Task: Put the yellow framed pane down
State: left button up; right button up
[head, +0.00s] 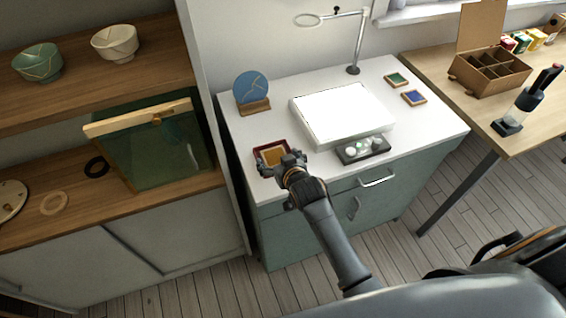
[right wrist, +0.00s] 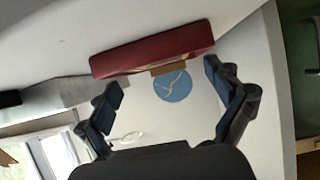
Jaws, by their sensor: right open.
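The yellow framed pane (head: 273,153) shows amber in the head view, inside the dark red tray (head: 256,153) at the near left of the white worktop. My right gripper (head: 281,159) is open just over it and hides part of it. In the right wrist view, the open fingers (right wrist: 165,105) stand apart with nothing between them, and the red tray (right wrist: 152,50) shows edge-on beyond the fingertips. The pane is not visible there, so I cannot tell exactly how it lies. My left gripper is not in view.
A bright light panel (head: 342,113), a blue disc on a wooden stand (head: 252,91), a dark tray of small pots (head: 363,149), a green framed pane (head: 397,79) and a blue framed pane (head: 414,98) share the worktop. A shelf unit (head: 150,47) stands left.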

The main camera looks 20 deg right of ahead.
jog(key=shift+s+r, duration=0.25)
jog(key=shift+r, duration=0.25)
jog(key=v, duration=1.2)
jog(key=s+f+n+g, duration=0.1)
jog(key=s+f+g, duration=0.35)
jog(key=f, duration=1.15)
jog(key=s+f+n+g, duration=0.1)
jog(key=s+f, duration=0.6)
jog(key=f, duration=0.8)
jog(key=s+d+f+g, duration=0.2)
jog(key=s+f, duration=0.3)
jog(key=s, duration=0.4)
jog(key=s+d+f+g, duration=0.1)
jog(key=s+d+f, duration=0.1)
jog(key=s+f, duration=0.3)
jog(key=s+d+f+g, duration=0.2)
jog(key=s+f, duration=0.4)
jog(key=s, duration=0.7)
jog(key=shift+s+g, duration=0.35)
